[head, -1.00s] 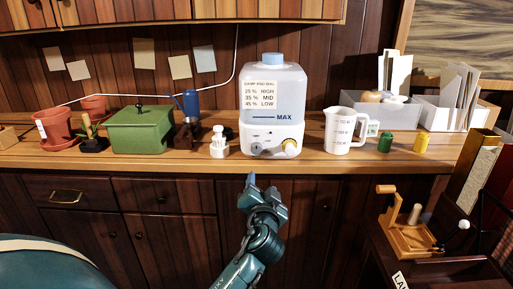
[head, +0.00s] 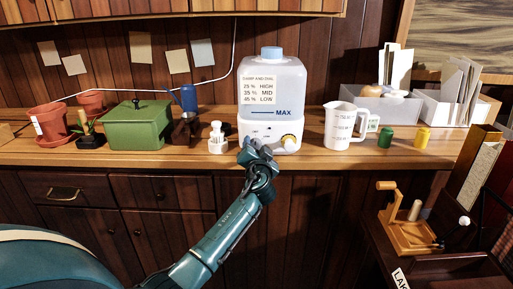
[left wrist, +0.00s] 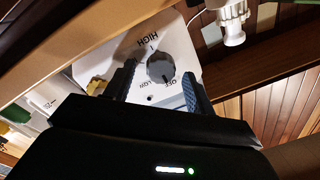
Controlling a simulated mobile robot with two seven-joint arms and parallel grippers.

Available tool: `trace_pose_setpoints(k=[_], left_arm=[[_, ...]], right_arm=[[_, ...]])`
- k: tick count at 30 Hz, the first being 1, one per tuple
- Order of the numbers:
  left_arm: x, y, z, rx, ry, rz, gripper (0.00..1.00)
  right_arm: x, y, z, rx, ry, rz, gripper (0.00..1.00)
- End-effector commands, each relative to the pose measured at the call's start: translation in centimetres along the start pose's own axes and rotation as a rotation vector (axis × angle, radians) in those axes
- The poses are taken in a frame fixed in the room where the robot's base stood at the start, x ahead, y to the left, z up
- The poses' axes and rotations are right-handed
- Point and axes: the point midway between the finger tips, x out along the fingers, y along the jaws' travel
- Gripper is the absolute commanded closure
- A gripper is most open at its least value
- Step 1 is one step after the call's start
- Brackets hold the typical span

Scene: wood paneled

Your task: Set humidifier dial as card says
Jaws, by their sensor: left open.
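The humidifier (head: 271,130) stands on the counter, with a clear tank and blue cap. Its card (head: 260,91) reads 25% HIGH, 35% MID, 45% LOW under a small, blurred heading. In the left wrist view, a dark grey dial (left wrist: 160,67) on the white front has upside-down HIGH, LOW and OFF labels; its mark seems to face OFF. My open left gripper (head: 252,152) is at the humidifier's front and hides the dial in the head view. In the wrist view its fingers (left wrist: 158,90) straddle the dial's position; contact cannot be told.
A small white item (head: 217,138) stands just left of the humidifier. A white measuring jug (head: 339,127) stands right, partly covering a small white-green device (head: 373,123). A green box (head: 137,126) is further left. The counter's front edge lies below my gripper.

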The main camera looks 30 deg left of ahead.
Motion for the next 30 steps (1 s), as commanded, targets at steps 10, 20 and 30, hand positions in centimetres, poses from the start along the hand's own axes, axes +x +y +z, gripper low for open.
trace_pose_setpoints(k=[10,20,30], left_arm=[[0.69,0.01,-0.01,-0.001,0.001,0.001,0.45],[0.66,0.01,0.01,0.0,0.0,0.001,0.67],[0.65,0.02,0.02,0.0,0.0,0.001,0.9]], right_arm=[[0.06,0.0,-0.06,-0.001,0.001,-0.001,0.0],[0.07,0.01,-0.07,0.0,0.002,-0.001,0.0],[0.08,0.03,-0.09,-0.001,0.002,0.0,0.0]])
